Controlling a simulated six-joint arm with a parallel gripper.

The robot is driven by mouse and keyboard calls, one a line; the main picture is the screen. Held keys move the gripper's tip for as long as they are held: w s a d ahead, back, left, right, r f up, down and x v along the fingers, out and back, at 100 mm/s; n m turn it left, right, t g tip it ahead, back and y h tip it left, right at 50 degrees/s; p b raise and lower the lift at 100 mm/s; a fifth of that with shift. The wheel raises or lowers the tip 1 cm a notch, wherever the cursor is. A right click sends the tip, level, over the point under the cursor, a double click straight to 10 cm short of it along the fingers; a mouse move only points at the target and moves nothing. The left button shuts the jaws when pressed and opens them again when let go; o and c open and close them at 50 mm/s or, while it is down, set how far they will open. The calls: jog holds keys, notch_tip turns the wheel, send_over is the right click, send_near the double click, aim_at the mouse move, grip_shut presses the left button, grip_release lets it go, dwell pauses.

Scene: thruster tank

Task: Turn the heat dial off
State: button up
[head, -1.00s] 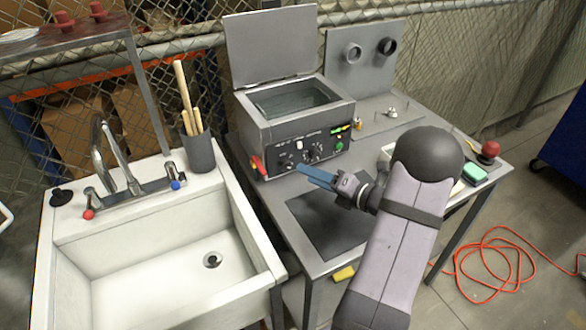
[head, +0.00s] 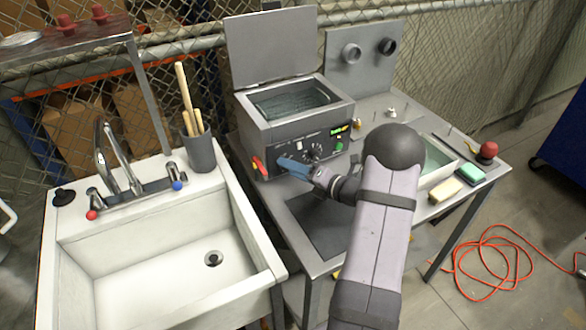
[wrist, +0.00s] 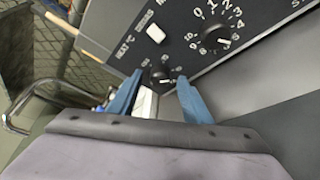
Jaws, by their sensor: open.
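The tank (head: 285,125) has a black control panel on its front. In the wrist view a small black dial (wrist: 160,75) with a pale pointer shows between my fingertips; lettering that seems to read HEAT is on the panel nearby. My gripper (wrist: 160,84) is open, its two blue fingers on either side of this dial; I cannot tell whether they touch it. In the head view my gripper (head: 282,163) is at the lower left of the panel and covers the small dial.
A larger numbered dial (wrist: 216,38) and a white rocker switch (wrist: 156,33) are close by on the panel. A red handle (head: 258,166) is at the panel's left edge. A green button (head: 339,146) is at its right. The sink (head: 160,265) stands to the left.

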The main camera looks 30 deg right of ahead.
jog(key=c, duration=1.1)
